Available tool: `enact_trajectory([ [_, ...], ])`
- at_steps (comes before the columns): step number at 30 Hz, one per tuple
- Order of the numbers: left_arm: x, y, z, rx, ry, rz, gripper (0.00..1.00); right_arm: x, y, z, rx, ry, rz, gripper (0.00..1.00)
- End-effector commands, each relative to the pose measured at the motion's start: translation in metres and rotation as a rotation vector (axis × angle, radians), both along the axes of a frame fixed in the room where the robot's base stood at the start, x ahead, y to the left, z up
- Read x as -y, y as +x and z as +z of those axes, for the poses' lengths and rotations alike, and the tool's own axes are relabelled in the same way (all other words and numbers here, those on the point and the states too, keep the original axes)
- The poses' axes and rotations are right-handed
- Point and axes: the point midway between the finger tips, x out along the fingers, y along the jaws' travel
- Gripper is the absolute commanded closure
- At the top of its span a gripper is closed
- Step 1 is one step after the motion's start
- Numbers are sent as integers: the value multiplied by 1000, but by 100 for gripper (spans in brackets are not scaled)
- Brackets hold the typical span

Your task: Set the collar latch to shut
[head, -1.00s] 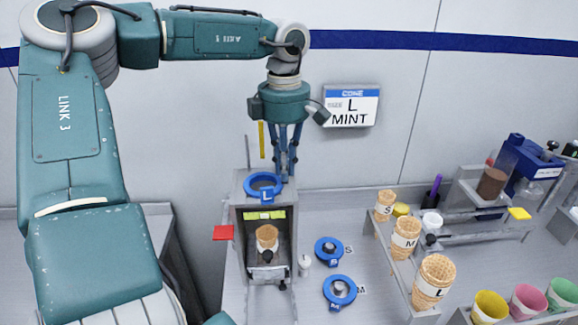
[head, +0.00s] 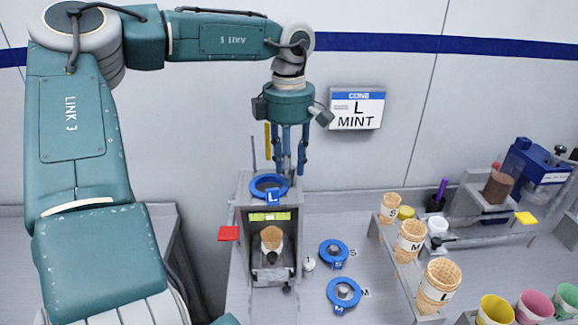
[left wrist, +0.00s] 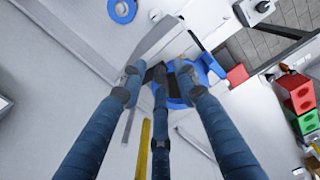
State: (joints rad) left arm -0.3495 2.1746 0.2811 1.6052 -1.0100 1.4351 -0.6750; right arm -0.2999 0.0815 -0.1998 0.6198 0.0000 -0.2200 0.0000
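The blue collar (head: 268,187) marked L sits on top of a grey housing (head: 245,225). I cannot tell for sure which part is its latch. My left gripper (head: 293,172) points down just behind and right of the collar, with its fingers apart and nothing seen between them. In the left wrist view, the fingertips (left wrist: 158,76) overlap the near edge of the blue collar (left wrist: 207,72); whether they touch anything is unclear. A waffle cone (head: 271,238) stands inside the housing, below a yellow-green strip (head: 269,216). My right gripper is not in view.
A red flag (head: 229,233) sticks out at the housing's left. Two spare blue collars, S (head: 334,246) and M (head: 331,293), lie to the right. A cone rack (head: 402,276) stands farther right. A wall sign (head: 357,108) reads L MINT.

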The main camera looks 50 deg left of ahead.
Motion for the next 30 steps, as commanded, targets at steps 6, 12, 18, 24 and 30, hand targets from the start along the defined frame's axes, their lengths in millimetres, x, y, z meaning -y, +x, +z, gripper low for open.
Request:
enact_trajectory([
  [6,0,0,16,1,0,1,69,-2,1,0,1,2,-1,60],
  [12,-1,1,58,4,2,2,69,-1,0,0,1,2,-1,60],
  [18,0,-1,96,3,1,1,69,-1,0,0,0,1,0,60],
  [24,0,-1,117,2,1,1,69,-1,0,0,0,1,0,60],
  [30,0,-1,121,1,0,0,69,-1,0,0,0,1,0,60],
])
